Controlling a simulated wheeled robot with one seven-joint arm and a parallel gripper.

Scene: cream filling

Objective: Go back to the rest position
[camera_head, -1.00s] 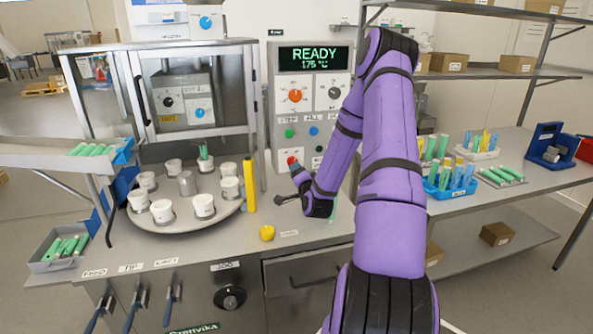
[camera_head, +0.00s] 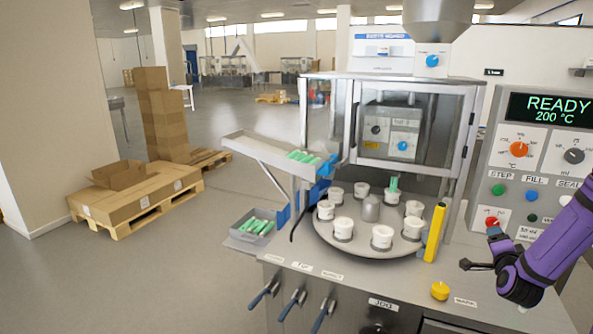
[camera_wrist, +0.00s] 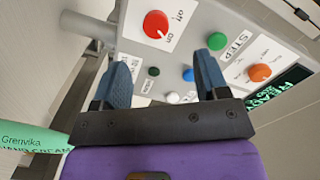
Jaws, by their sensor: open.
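My purple arm enters at the right of the head view, and my gripper (camera_head: 478,264) hangs in front of the filling machine's control panel (camera_head: 541,137). In the wrist view my gripper (camera_wrist: 163,85) shows two blue fingers spread apart with nothing between them. Beyond the fingers are the panel's red knob (camera_wrist: 156,24), a green button (camera_wrist: 217,41), an orange dial (camera_wrist: 259,72) and smaller buttons. The panel display (camera_head: 556,109) reads READY, 200 °C. At the left edge of the wrist view is a green tube (camera_wrist: 30,137) marked Grenvika.
A round turntable (camera_head: 345,246) with several white cups stands left of my gripper. A yellow post (camera_head: 435,232) and a yellow knob (camera_head: 440,291) are on the counter. A chute (camera_head: 265,150) and a grey bin (camera_head: 246,241) hold green tubes. Pallets with boxes (camera_head: 140,204) stand on the floor at left.

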